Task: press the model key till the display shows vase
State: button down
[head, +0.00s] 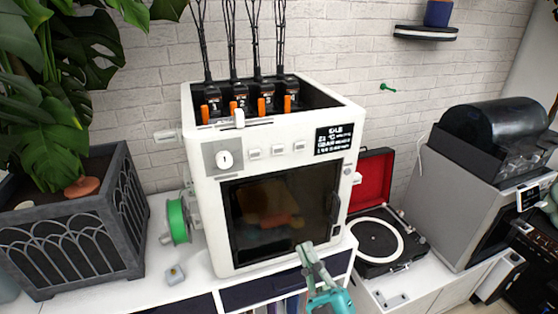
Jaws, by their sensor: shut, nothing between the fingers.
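The white 3D printer (212,240) stands on the white cabinet, its dark glass door closed. The black display (334,138) at the upper right of its front carries small white text. The top line looks like IDLE and a line below looks like GEAR, but the letters are too small to be sure. Left of the display is a row of small white keys (277,150); their labels are not readable, so I cannot tell which is the model key. My gripper (306,250) is shut and empty, in front of the door's lower right, below the keys and display.
A white dial (224,159) sits left of the keys. A green filament spool (178,221) is at the printer's left side. A planter (75,225) with a large plant is at the left. A record player (378,240) with a red lid and a grey machine (455,185) are at the right.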

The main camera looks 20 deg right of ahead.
aim_at(278, 150)
jog(key=w+r+n+t+y, duration=0.2)
jog(key=w+r+n, duration=0.2)
jog(key=r, duration=0.7)
jog(key=shift+w+d+y, duration=0.3)
jog(key=shift+w+d, duration=0.15)
jog(key=shift+w, duration=0.7)
jog(key=shift+w, duration=0.1)
jog(key=shift+w, duration=4.3)
jog(key=shift+w, duration=0.1)
jog(key=shift+w+r, duration=0.1)
jog(key=shift+w, duration=0.2)
jog(key=shift+w, duration=0.35)
jog(key=shift+s, duration=0.8)
jog(key=shift+s, duration=0.1)
